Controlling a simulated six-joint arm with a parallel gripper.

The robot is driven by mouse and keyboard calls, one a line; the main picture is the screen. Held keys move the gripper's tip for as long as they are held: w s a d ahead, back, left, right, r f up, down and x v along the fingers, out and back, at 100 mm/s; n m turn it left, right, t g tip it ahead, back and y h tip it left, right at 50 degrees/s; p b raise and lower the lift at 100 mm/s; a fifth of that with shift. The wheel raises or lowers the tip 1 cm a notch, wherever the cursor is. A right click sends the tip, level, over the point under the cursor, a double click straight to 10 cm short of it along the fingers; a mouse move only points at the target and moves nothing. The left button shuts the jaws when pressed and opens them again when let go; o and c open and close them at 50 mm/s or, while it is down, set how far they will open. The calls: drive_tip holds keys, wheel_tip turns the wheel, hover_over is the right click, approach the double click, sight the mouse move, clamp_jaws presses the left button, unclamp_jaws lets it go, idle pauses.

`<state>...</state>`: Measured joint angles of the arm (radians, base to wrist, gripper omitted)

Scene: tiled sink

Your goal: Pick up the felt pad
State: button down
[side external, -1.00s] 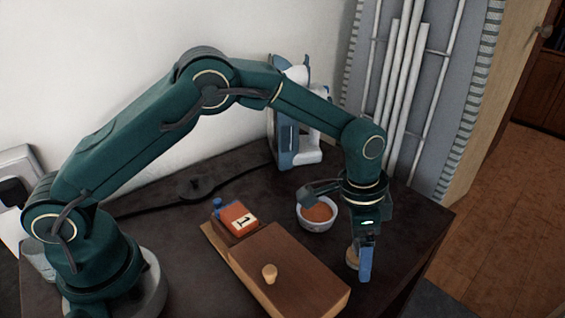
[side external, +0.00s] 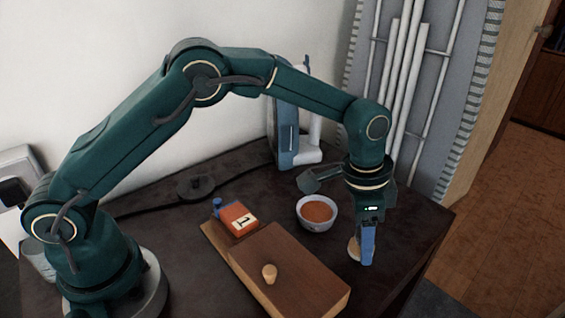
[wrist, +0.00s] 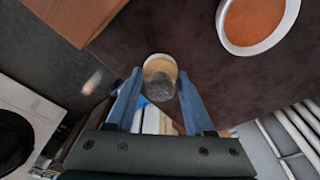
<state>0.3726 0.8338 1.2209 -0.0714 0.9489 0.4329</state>
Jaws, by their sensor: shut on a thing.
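The felt pad (side external: 353,249) is a small round piece with a pale tan side. In the wrist view the pad (wrist: 160,67) shows a grey face and sits between the two blue fingertips. My gripper (side external: 362,257) points down and is shut on the pad at the right part of the dark table. The near blue finger hides part of the pad in the side view. The gap between pad and table top is hard to judge.
A white bowl (side external: 302,209) with orange contents stands just left of my gripper. A wooden box (side external: 289,262) with a round knob is further left, beside an orange block (side external: 238,216). A blue-white iron (side external: 286,143) stands at the back. The table's right edge is close.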

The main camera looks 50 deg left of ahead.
drive_tip(key=shift+r, duration=0.95)
drive_tip(key=a+r, duration=0.6)
drive_tip(key=a, duration=0.5)
drive_tip(key=shift+s+a+r, duration=0.2)
drive_tip(key=shift+a+r, duration=0.05)
drive_tip(key=shift+a, duration=0.1)
drive_tip(key=c, duration=1)
unclamp_jaws()
drive_tip(key=c, duration=0.5)
